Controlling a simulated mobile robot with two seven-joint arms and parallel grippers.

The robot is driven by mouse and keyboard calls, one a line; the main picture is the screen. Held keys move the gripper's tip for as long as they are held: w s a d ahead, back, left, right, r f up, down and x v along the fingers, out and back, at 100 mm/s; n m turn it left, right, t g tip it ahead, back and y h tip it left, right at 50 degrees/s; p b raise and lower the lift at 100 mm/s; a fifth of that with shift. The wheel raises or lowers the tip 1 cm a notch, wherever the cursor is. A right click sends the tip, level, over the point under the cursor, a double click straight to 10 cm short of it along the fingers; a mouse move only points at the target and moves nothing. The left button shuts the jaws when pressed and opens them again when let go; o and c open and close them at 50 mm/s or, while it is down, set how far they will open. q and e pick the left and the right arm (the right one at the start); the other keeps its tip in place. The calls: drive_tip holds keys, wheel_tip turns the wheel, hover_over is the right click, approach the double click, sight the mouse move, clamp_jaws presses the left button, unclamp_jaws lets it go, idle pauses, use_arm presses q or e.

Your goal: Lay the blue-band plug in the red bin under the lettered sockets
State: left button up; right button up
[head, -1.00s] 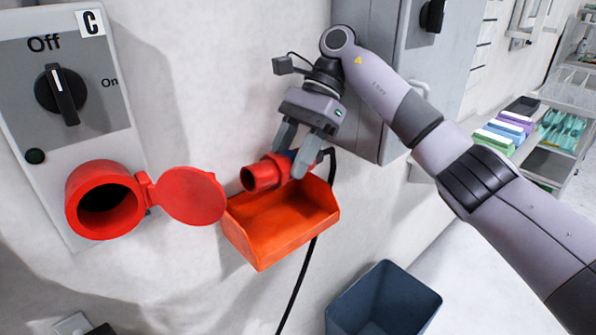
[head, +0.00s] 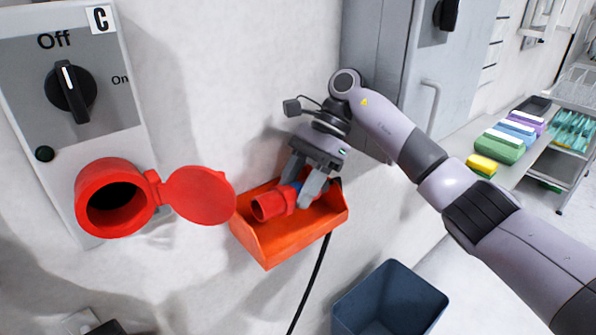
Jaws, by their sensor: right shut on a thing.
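The red plug with a blue band (head: 272,204) is in the head view, inside the red bin (head: 280,249) on the wall. Its open end points left and its black cable hangs below the bin. My right gripper (head: 305,196) is shut on the plug, fingers down into the bin. The fingers hide part of the blue band. I cannot tell whether the plug touches the bin floor. My left gripper is not in view.
A switch knob (head: 71,90) set at Off is above the socket. A dark blue open crate (head: 390,300) stands below right of the bin. A grey cabinet (head: 385,60) is behind my right arm. Shelves with coloured boxes (head: 498,147) are at the right.

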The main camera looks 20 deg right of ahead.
drive_tip(key=shift+f+b, duration=1.8)
drive_tip(key=shift+f, duration=0.65)
drive_tip(key=o, duration=0.7)
drive_tip(key=o, duration=0.7)
drive_tip(key=shift+c, duration=0.2)
